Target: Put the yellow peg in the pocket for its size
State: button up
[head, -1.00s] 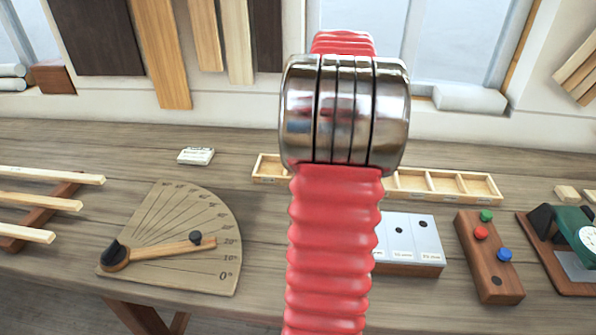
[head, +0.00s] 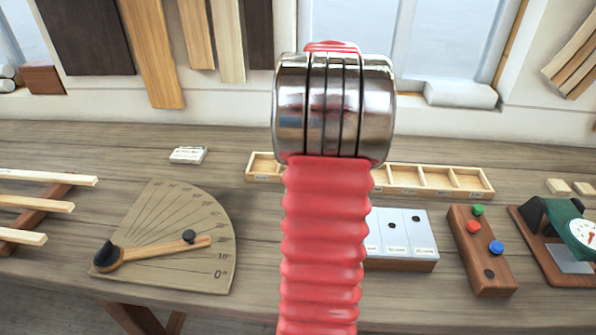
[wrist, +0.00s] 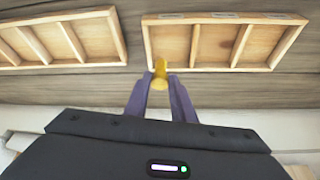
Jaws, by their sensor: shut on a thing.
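The yellow peg (wrist: 160,68) is between the purple fingertips of my gripper (wrist: 160,82) in the wrist view, and my gripper is shut on it. The peg is at the near edge of a shallow wooden tray (wrist: 150,45) with several pockets, close to its left corner in that view. I cannot tell its height above the bench. A second divided tray (wrist: 122,40) lies to the left. In the head view my arm hides the gripper and peg, and divided trays show on both sides of it, on the left (head: 262,168) and right (head: 491,186).
A pale plate with holes and labels (head: 422,243) and a wooden block (head: 487,287) with green, red and blue pegs stand in front of the right tray. A dial gauge (head: 580,233) is at far right.

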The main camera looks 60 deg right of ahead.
jog(key=shift+f, duration=0.4)
jog(key=o, duration=1.1)
jog(key=shift+r, duration=0.15)
jog(key=v, duration=1.3)
jog(key=shift+a+r, duration=0.2)
jog(key=shift+s, duration=0.1)
